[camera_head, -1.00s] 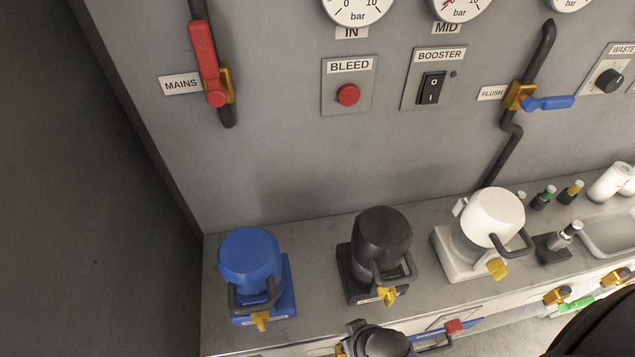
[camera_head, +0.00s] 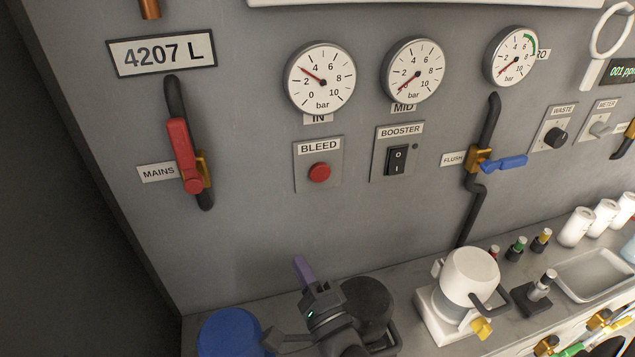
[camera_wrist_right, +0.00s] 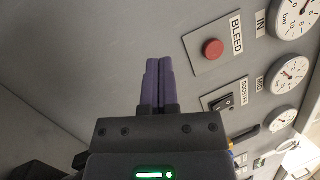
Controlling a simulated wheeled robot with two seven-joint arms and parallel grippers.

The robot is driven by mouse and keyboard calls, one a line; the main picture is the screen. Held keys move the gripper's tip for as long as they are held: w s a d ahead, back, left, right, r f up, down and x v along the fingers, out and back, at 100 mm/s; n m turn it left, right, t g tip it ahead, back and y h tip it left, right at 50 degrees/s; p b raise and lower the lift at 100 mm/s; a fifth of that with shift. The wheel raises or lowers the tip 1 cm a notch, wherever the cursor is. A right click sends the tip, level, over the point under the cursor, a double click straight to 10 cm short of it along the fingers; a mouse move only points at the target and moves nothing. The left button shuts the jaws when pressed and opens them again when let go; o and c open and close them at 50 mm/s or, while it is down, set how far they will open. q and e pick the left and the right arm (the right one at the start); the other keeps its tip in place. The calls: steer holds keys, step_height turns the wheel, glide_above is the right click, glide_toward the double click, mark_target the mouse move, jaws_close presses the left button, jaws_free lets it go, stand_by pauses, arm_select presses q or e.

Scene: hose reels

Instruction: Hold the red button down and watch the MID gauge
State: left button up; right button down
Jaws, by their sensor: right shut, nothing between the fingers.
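The red button (camera_head: 319,172) sits on the BLEED plate (camera_head: 304,186) on the grey wall, and nothing touches it. It also shows in the right wrist view (camera_wrist_right: 213,49). The MID gauge (camera_head: 414,70) is up and right of it; its needle points lower left, near 0. It also shows in the right wrist view (camera_wrist_right: 288,75). My right gripper (camera_head: 300,262), with purple fingers, is shut and empty below the button, in front of the black filter housing. In the right wrist view its fingertips (camera_wrist_right: 159,64) lie left of the button. My left gripper is not in view.
The IN gauge (camera_head: 320,78) reads between 2 and 4. The BOOSTER switch (camera_head: 396,160) is right of the button, and the red MAINS lever (camera_head: 184,155) is left. Blue (camera_head: 228,335), black (camera_head: 368,303) and white (camera_head: 470,275) housings stand below. The wall around the button is clear.

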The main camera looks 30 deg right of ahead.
mark_target(320, 174)
steer(key=s+d+r+m+t+h, duration=0.1)
steer(key=s+d+r+m+h, duration=0.1)
steer(key=d+r+m+h, duration=0.4)
step_height(320, 174, up, 3)
steer(key=m+h, duration=0.7)
steer(key=m, duration=0.4)
steer(key=shift+s+d+t, duration=0.15)
steer(key=shift+s+t, duration=0.05)
steer(key=shift+t, duration=0.2)
steer(key=w+b, duration=0.1)
steer(key=w, duration=0.2)
steer(key=w+d+b, duration=0.1)
steer(key=w, duration=0.1)
steer(key=w+d+b, duration=0.1)
steer(key=w+b, duration=0.1)
steer(key=w, duration=0.1)
steer(key=shift+w, duration=0.35)
